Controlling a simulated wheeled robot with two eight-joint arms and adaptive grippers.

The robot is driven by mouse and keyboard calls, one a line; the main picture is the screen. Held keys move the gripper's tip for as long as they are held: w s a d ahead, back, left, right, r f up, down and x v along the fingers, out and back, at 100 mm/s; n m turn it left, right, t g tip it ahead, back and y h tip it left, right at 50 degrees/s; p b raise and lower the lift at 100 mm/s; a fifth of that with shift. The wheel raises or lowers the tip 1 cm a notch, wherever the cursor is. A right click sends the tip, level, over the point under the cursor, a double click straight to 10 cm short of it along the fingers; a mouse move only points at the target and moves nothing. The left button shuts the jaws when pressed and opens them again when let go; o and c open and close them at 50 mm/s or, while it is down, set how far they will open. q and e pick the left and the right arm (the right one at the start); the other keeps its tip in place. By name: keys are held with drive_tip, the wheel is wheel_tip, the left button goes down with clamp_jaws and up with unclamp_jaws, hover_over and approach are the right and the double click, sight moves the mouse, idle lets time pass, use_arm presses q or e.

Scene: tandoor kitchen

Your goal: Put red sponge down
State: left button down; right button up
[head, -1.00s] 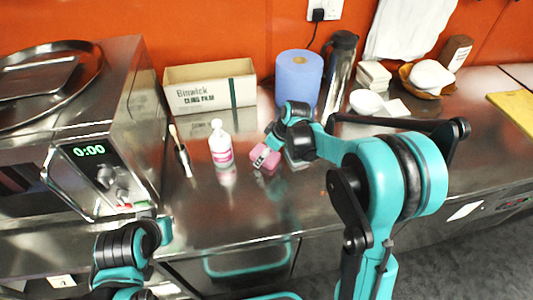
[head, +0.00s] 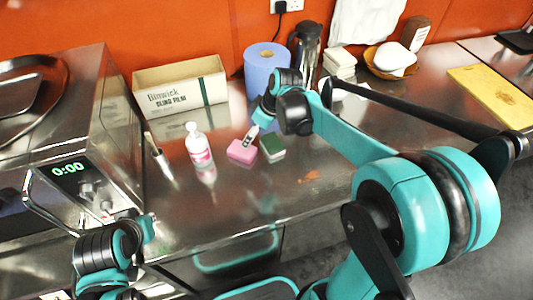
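The red sponge, a pinkish-red block (head: 241,152), rests on the steel counter in the middle of the head view, just right of a white bottle with a pink label. A dark green sponge (head: 272,148) lies close to its right. My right gripper (head: 252,131) is just above and behind the red sponge, pointing down at it. Its fingers appear clear of most of the sponge, but their opening is too small to make out. My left gripper (head: 149,228) is low at the left, before the counter front and away from the sponges; its fingers are not clearly visible.
The white bottle (head: 199,146), a cling film box (head: 181,90), a blue paper roll (head: 266,70) and a dark flask (head: 306,52) stand nearby. A steel oven (head: 95,130) fills the left. The counter in front of the sponges is clear.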

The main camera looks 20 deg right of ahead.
drive_tip(key=s+d+m+t+h, duration=0.2)
drive_tip(key=s+m, duration=0.6)
drive_tip(key=s, duration=1.1)
drive_tip(key=shift+s+r+t+h, duration=0.15)
drive_tip(key=shift+r+t+h, duration=0.35)
drive_tip(key=shift+t, duration=0.3)
drive_tip(key=shift+o, duration=0.3)
